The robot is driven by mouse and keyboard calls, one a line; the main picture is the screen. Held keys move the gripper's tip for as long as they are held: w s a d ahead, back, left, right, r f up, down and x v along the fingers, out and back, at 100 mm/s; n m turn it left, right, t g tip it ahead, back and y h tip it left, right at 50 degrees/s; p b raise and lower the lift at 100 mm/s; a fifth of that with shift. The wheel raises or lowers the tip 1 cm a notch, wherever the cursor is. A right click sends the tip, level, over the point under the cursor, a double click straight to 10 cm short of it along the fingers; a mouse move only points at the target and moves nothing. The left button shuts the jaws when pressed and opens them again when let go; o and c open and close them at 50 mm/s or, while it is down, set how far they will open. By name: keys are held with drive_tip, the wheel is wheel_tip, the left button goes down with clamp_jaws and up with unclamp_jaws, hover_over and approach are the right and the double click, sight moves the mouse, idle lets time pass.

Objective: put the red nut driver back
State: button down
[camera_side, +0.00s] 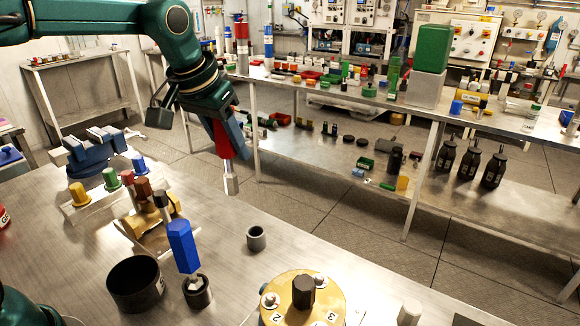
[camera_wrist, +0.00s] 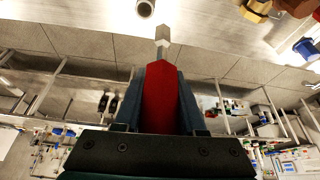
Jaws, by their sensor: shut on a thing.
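The red nut driver (camera_side: 222,140) is in my gripper (camera_side: 229,143), held clear above the bench with its silver socket end (camera_side: 231,184) pointing down. In the wrist view the red handle (camera_wrist: 161,100) sits between the two blue-grey fingers of my gripper (camera_wrist: 161,72). A small grey round holder (camera_side: 257,238) stands on the bench, below and slightly right of the driver; its opening looks empty. It also shows at the top of the wrist view (camera_wrist: 145,8). A blue nut driver (camera_side: 182,246) stands tilted in a similar dark holder (camera_side: 198,293).
A wide black cup (camera_side: 135,284) and a brass disc (camera_side: 278,311) with numbers and a dark hex post stand near the front. Coloured knobs (camera_side: 112,178) and a blue vise (camera_side: 90,160) are at left. The bench around the grey holder is clear. A cluttered shelf table (camera_side: 455,118) stands behind.

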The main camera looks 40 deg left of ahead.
drive_tip(key=shift+m, duration=0.5)
drive_tip(key=shift+w+d+f, duration=0.2)
drive_tip(key=shift+d+f, duration=0.4)
drive_tip(key=shift+f, duration=1.35)
drive_tip(key=shift+w+d+f, duration=0.25)
drive_tip(key=shift+d+f, duration=0.4)
drive_tip(key=shift+f, duration=1.3)
drive_tip(key=shift+w+d+f, duration=0.2)
drive_tip(key=shift+d+f, duration=0.4)
drive_tip(key=shift+f, duration=1.35)
drive_tip(key=shift+f, duration=0.15)
drive_tip(key=shift+c, duration=2.4)
unclamp_jaws()
